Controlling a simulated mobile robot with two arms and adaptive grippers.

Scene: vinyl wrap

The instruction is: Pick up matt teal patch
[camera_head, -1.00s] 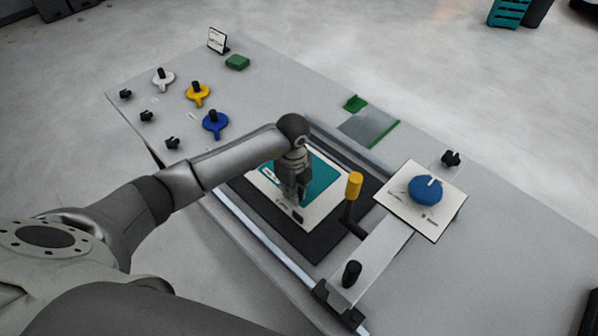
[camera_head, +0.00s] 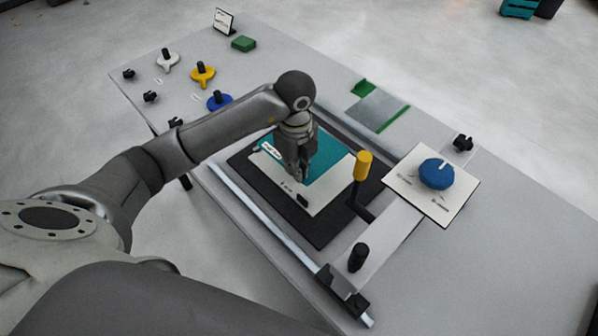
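The teal patch (camera_head: 328,153) lies on a white sheet (camera_head: 325,199) on the black mat of the press-like station in the middle of the table. A small white label (camera_head: 271,150) shows at the patch's left corner. My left gripper (camera_head: 299,176) points down over the patch and sheet, hiding part of both. Its fingers are small and dark here, so I cannot tell whether they are open or shut, or whether they touch the patch. My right gripper is not in view.
A yellow-topped handle (camera_head: 362,166) stands close right of the sheet. A blue knob (camera_head: 436,174) sits on a white dial card. White, yellow and blue knobs (camera_head: 203,75) stand at the far left. A green block (camera_head: 243,44) lies behind. The table's right side is clear.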

